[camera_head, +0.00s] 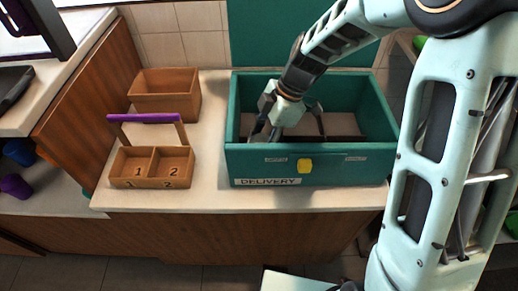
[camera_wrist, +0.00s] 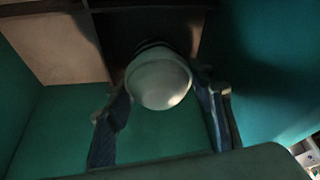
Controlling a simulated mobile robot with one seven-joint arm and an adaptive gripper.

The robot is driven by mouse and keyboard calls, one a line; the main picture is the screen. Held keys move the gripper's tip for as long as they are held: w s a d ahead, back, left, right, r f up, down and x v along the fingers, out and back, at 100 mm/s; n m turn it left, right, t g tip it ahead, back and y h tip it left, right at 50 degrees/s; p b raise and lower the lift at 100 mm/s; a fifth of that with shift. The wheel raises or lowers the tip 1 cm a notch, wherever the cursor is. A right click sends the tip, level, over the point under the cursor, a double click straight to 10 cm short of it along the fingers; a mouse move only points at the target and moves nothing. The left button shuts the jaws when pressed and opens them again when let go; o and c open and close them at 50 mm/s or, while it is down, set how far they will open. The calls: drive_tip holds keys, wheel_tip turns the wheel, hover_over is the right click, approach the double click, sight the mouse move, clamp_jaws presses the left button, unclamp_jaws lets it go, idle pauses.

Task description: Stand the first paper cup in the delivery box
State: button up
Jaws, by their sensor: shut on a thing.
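The delivery box (camera_head: 330,165) is a teal open box on the counter, with a DELIVERY label and a yellow latch on its front. My gripper (camera_head: 290,132) reaches down inside its left half, and the front wall hides what is below the fingers. In the wrist view my gripper (camera_wrist: 165,100) is shut on a pale, rounded paper cup (camera_wrist: 160,80), with a finger on each side of it. The box's teal inner wall (camera_wrist: 60,125) surrounds it. The cup is hidden in the head view. I cannot tell whether it touches the box floor.
A wooden carrier (camera_head: 150,182) with compartments marked 1 and 2 and a purple handle stands left of the box; both compartments look empty. A wooden bin (camera_head: 165,103) is behind it. Purple and blue cups (camera_head: 15,186) sit at the far left.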

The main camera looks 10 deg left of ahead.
drive_tip(key=shift+f, duration=0.95)
drive_tip(key=shift+f, duration=0.1)
drive_tip(key=o, duration=1.1)
drive_tip(key=p+v, duration=0.1)
drive_tip(key=v, duration=1.1)
drive_tip(key=shift+d, duration=0.1)
